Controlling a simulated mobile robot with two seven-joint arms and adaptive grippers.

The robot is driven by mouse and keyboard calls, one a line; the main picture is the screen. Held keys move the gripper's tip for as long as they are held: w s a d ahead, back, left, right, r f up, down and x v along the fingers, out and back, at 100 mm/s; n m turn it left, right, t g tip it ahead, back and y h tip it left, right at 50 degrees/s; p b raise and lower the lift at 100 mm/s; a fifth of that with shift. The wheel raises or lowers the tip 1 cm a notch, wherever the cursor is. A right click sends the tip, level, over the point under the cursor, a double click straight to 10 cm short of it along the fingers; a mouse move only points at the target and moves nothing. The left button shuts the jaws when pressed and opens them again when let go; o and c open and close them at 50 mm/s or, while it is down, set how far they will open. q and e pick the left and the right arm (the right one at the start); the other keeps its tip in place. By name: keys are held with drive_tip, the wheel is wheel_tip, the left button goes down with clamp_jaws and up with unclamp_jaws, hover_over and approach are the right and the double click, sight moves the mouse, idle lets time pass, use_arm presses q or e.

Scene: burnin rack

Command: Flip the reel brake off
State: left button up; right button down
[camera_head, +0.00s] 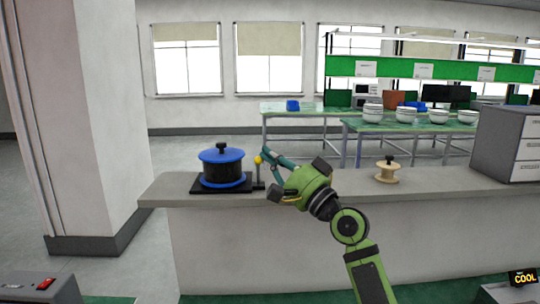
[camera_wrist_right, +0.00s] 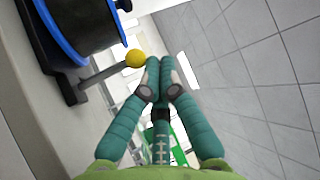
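A reel (camera_head: 221,165) with blue flanges and a black drum sits on a black base on the ledge, left of centre. The brake lever (camera_head: 258,172) stands upright at the right end of the base, topped by a yellow ball (camera_head: 258,160). In the right wrist view the reel (camera_wrist_right: 88,28) is at upper left and the yellow ball (camera_wrist_right: 135,58) is just left of the fingertips. My right gripper (camera_head: 268,158) is beside the knob, on its right. Its teal fingers (camera_wrist_right: 160,75) are closed together with nothing between them. Any contact with the ball is unclear. My left gripper is not visible.
A pale wooden spool (camera_head: 387,172) stands on the grey ledge (camera_head: 430,184) to the right. A grey drawer cabinet (camera_head: 503,143) is at the ledge's right end. A white pillar (camera_head: 95,120) rises at left. Benches with bowls (camera_head: 406,114) are behind.

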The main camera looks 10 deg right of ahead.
drive_tip(key=shift+a+f, duration=0.1)
drive_tip(key=shift+f, duration=0.1)
drive_tip(key=shift+s+f, duration=0.1)
drive_tip(key=shift+f, duration=0.05)
drive_tip(key=v, duration=1.1)
drive_tip(key=shift+s+d, duration=0.3)
drive_tip(key=shift+d, duration=0.1)
